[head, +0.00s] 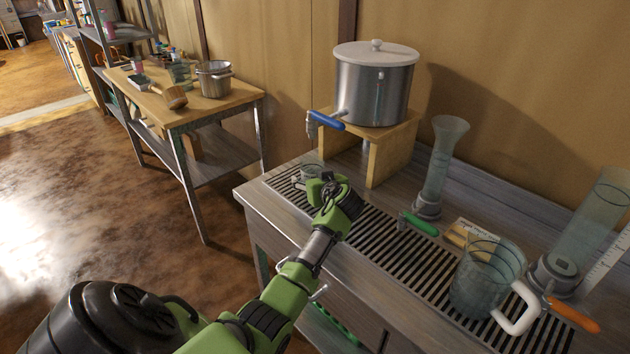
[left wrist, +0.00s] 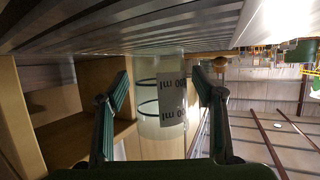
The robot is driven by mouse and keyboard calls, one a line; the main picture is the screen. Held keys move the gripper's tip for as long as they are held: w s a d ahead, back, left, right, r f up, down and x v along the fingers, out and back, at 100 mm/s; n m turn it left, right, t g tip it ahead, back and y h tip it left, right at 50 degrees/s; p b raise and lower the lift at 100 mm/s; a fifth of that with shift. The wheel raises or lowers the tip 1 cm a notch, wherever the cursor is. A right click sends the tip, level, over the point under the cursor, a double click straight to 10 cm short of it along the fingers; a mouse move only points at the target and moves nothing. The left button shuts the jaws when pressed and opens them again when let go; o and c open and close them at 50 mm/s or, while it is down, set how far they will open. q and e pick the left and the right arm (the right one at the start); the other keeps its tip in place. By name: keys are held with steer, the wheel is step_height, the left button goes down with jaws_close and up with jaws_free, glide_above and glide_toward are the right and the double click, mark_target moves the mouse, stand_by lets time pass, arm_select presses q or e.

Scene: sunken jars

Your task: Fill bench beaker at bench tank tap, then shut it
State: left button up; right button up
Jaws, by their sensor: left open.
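The bench tank (head: 372,90) is a steel pot with a white lid on a wooden stand. Its tap (head: 328,119) has a blue lever; I cannot tell whether it is open, and no stream of water shows. The bench beaker (head: 308,171) is a small clear vessel on the slatted drain below the tap, partly hidden by my left gripper (head: 330,188). In the left wrist view, the beaker (left wrist: 147,135), with dark rings and a printed label, shows between the two spread fingers of my left gripper (left wrist: 160,85). Its water level cannot be made out. My right gripper is out of view.
On the bench right of the gripper stand a clear jug (head: 478,285) with a white handle, a tall cylinder (head: 437,165) and a larger cylinder (head: 592,225). A green handle (head: 421,224) and an orange handle (head: 573,314) lie low there. A side table (head: 240,96) stands at left.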

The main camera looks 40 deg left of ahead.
arm_select(q)
steer(key=v, duration=1.2)
steer(key=shift+w, duration=0.1)
